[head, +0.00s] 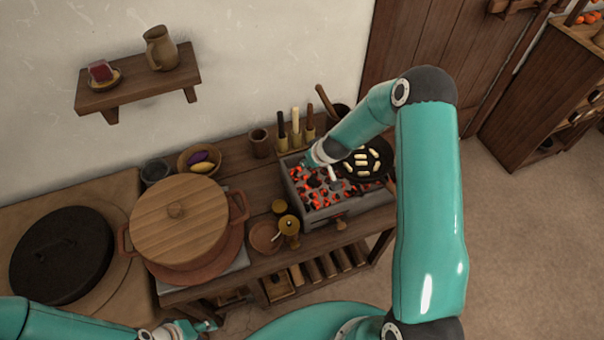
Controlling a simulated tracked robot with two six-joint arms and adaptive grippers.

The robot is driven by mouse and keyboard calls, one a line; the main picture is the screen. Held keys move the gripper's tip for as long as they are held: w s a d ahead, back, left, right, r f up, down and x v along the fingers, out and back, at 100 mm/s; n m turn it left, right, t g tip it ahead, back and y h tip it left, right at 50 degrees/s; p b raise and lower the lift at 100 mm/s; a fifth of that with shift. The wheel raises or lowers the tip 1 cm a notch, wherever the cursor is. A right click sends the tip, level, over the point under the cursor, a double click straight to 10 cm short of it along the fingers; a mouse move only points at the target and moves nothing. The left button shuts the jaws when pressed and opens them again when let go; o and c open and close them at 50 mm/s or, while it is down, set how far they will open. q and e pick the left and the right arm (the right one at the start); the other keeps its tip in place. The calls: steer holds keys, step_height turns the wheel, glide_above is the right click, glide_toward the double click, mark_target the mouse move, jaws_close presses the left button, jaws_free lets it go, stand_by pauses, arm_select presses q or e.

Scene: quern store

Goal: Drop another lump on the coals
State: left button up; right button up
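Glowing orange and dark coals (316,198) lie in a grey rectangular brazier (343,210) on the wooden bench. My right gripper (308,167) is low over the brazier's back left part, by the coals. It is too small to tell whether its fingers are open or shut. I cannot make out a separate lump in or under it. My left gripper (210,325) is at the bottom edge, below the bench front, away from the brazier. Its finger state is unclear too.
A dark pan (367,160) with several pale pieces sits over the brazier's right part, partly behind my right arm. Upright handled tools (295,128) stand behind the brazier. A large wooden-lidded pot (178,215), small jars (289,225) and a bowl (264,237) stand left.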

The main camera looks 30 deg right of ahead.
steer(key=shift+w, duration=0.15)
steer(key=shift+w+p, duration=0.3)
steer(key=shift+p, duration=0.3)
steer(key=o, duration=0.9)
steer(key=v, duration=1.1)
steer(key=shift+s+r, duration=0.25)
steer(key=shift+r, duration=0.1)
